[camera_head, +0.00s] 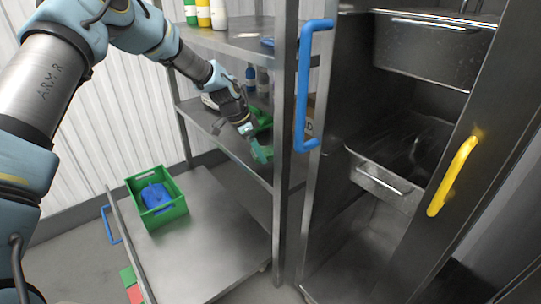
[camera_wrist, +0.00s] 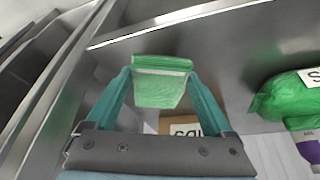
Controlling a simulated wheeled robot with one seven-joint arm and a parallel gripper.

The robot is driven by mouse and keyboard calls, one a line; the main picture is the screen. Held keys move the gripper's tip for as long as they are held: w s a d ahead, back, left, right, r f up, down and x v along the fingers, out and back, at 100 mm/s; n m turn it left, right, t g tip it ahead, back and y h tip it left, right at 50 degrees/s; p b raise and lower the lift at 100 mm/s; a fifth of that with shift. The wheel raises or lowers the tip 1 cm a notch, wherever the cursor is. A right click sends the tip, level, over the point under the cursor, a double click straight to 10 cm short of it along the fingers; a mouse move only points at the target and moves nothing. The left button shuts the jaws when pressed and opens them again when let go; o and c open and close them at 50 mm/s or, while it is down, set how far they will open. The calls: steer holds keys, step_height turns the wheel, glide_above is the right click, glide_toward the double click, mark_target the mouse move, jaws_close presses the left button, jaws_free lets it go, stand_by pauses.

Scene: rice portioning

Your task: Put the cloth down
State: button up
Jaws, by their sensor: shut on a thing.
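My gripper (camera_head: 256,143) is shut on a green cloth (camera_head: 263,155) at the front edge of the middle shelf. In the wrist view the cloth (camera_wrist: 162,90) is folded and pinched between the two teal fingers of my gripper (camera_wrist: 160,77). It has a pale stripe across it. I cannot tell whether the cloth touches the shelf (camera_head: 235,145).
A green bag (camera_wrist: 290,97), a purple and white bottle (camera_wrist: 302,140) and a labelled cardboard box (camera_wrist: 180,128) are nearby. A green crate (camera_head: 168,216) with blue cloth (camera_head: 156,195) stands on a low metal platform (camera_head: 215,240). Door handles in blue (camera_head: 301,95) and yellow (camera_head: 452,178) stand right.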

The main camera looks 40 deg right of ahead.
mark_target(272, 150)
steer(key=d, duration=0.1)
steer(key=s+d, duration=0.2)
steer(key=d, duration=0.1)
steer(key=shift+f, duration=1.7)
steer(key=shift+f, duration=0.1)
steer(key=o, duration=1.1)
steer(key=shift+c, duration=0.2)
